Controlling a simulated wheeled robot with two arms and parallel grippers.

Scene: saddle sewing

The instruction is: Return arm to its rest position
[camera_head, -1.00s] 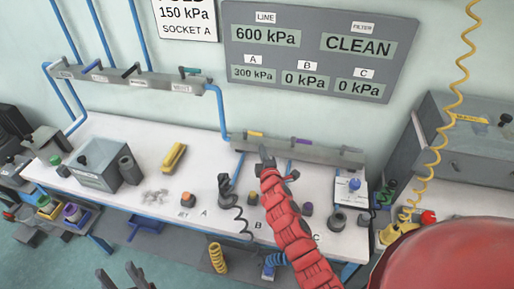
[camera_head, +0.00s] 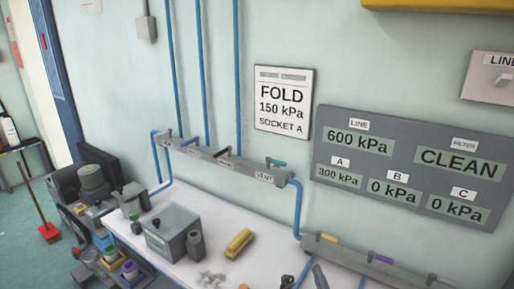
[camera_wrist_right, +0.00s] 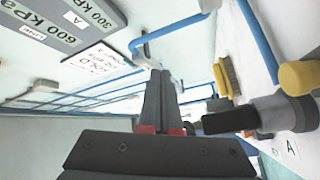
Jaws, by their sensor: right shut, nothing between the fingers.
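My right gripper (camera_wrist_right: 160,75) shows in the right wrist view with its two dark fingers together and nothing between them. In the head view only a grey tip of what looks like my right gripper (camera_head: 320,277) shows at the bottom edge, in front of the lower manifold (camera_head: 345,258). The rest of my right arm is out of the head view. My left gripper is not in view.
A valve manifold (camera_head: 220,160) with blue pipes, a FOLD card (camera_head: 283,103) and a pressure panel (camera_head: 405,165) are on the wall. A yellow-orange cylinder (camera_wrist_right: 298,78) and a black part are close beside the right gripper.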

